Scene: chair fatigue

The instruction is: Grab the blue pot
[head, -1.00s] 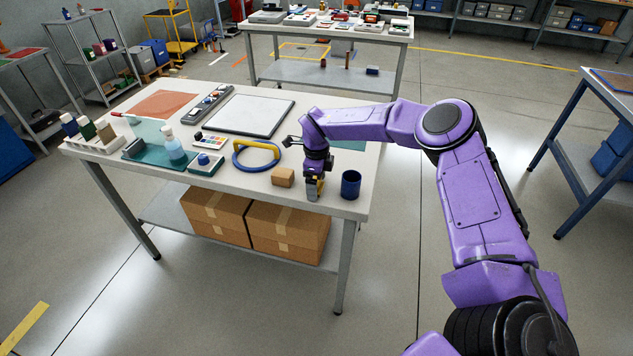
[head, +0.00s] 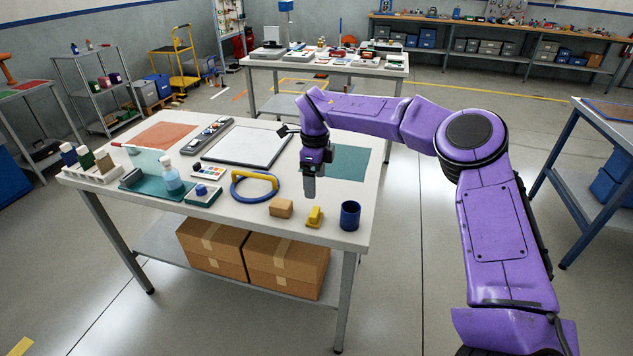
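The blue pot (head: 350,216), a small dark blue open-topped cylinder, stands upright near the front right corner of the white table (head: 225,222). My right gripper (head: 309,196) points down above the table, to the left of the pot and apart from it. It holds nothing that I can see. Its fingers show edge-on, so I cannot tell whether they are open or shut. My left gripper is out of view.
A yellow block-like object (head: 315,217) stands left of the pot, close below my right gripper. A tan block (head: 281,208) and a blue ring with a yellow handle (head: 254,186) lie farther left. A teal mat (head: 348,164) lies behind the pot.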

